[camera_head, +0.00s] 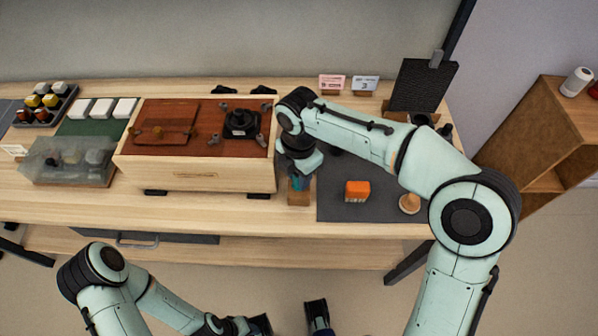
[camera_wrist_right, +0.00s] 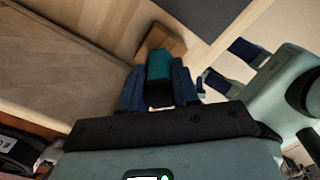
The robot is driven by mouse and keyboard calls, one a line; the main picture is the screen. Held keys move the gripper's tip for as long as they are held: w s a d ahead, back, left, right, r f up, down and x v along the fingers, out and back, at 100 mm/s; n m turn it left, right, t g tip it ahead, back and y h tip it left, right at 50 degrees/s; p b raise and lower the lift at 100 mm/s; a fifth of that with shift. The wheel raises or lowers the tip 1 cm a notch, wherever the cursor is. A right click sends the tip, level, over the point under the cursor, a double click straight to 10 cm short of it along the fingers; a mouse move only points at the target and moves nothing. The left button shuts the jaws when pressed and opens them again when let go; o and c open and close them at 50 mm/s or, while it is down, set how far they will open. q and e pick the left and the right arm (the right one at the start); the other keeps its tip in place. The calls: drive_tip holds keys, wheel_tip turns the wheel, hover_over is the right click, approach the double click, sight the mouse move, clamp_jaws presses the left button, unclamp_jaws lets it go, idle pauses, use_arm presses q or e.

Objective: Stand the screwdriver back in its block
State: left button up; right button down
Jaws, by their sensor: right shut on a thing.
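My right gripper (camera_head: 298,181) is shut on the teal handle of the screwdriver, at the front of the bench. In the right wrist view the teal handle of the screwdriver (camera_wrist_right: 159,65) sits between the two blue fingers. The small wooden block (camera_head: 299,198) is directly below the right gripper in the head view, and just beyond the handle in the wrist view (camera_wrist_right: 165,39). The screwdriver's shank and the block's hole are hidden, so I cannot tell whether the tip is in the block. My left gripper (camera_head: 291,318) is low in front of the bench, its fingers apart and empty.
A wooden box (camera_head: 200,180) with a red-brown top stands left of the block. To the right, a dark mat (camera_head: 333,208) holds an orange block (camera_head: 357,190) and a wooden knob-shaped piece (camera_head: 409,204). A black panel (camera_head: 424,85) stands at the back right.

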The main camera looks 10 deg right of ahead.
drive_tip(key=shift+f, duration=0.35)
drive_tip(key=c, duration=0.8)
unclamp_jaws()
drive_tip(key=shift+o, duration=0.2)
wheel_tip(320, 180, up, 13)
drive_tip(key=p, duration=0.3)
drive_tip(key=shift+r, duration=0.2)
